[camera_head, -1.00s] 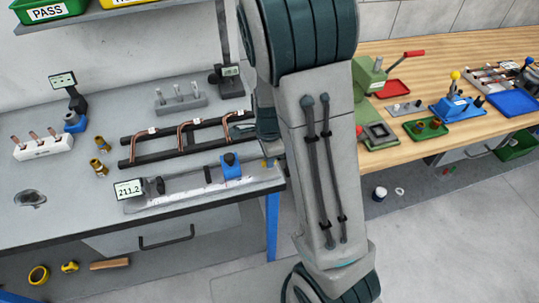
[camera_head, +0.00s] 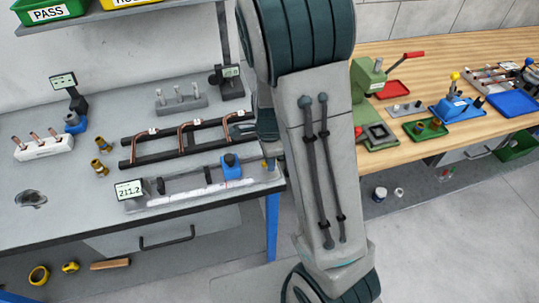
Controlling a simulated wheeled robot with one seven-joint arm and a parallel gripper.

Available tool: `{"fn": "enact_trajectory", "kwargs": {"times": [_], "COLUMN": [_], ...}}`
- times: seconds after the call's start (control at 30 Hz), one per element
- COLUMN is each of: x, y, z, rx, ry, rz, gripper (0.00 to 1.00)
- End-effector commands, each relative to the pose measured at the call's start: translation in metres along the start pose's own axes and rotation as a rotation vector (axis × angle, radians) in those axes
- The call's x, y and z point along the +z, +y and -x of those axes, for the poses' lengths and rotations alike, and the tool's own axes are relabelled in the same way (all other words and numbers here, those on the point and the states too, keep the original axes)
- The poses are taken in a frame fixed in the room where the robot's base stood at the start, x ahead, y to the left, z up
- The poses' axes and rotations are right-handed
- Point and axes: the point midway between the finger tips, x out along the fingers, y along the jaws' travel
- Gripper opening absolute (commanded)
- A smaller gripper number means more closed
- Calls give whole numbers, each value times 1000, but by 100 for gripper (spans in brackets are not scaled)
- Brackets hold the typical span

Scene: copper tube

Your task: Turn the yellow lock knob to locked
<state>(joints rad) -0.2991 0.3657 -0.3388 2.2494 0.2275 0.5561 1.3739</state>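A small yellow knob (camera_head: 264,164) shows at the right end of the long grey measuring fixture (camera_head: 245,188) on the grey bench. It is close to the left edge of my arm and partly covered, so its turn position cannot be told. The fixture carries a blue block (camera_head: 230,166), dark posts and a display (camera_head: 129,190) reading 211.2. My arm stands large across the middle of the view. Its far end is hidden behind the upper links, and no fingertips show.
A dark rack with copper tubes (camera_head: 186,140) lies just behind the fixture. A gauge stand (camera_head: 229,82) and a grey pin block (camera_head: 180,102) stand farther back. Brass fittings (camera_head: 100,167) lie at left. A wooden bench (camera_head: 440,60) with green and blue tools is at right.

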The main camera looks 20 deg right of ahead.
Motion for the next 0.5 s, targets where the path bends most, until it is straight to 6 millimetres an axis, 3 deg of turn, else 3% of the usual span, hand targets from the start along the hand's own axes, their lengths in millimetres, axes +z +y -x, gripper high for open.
{"fn": "enact_trajectory", "kwargs": {"times": [0.17,0.5], "x": [1,1], "y": [-1,-1], "z": [12,81], "rx": [-2,-7], "ry": [-1,-2], "rz": [1,1], "gripper": [31,31]}}
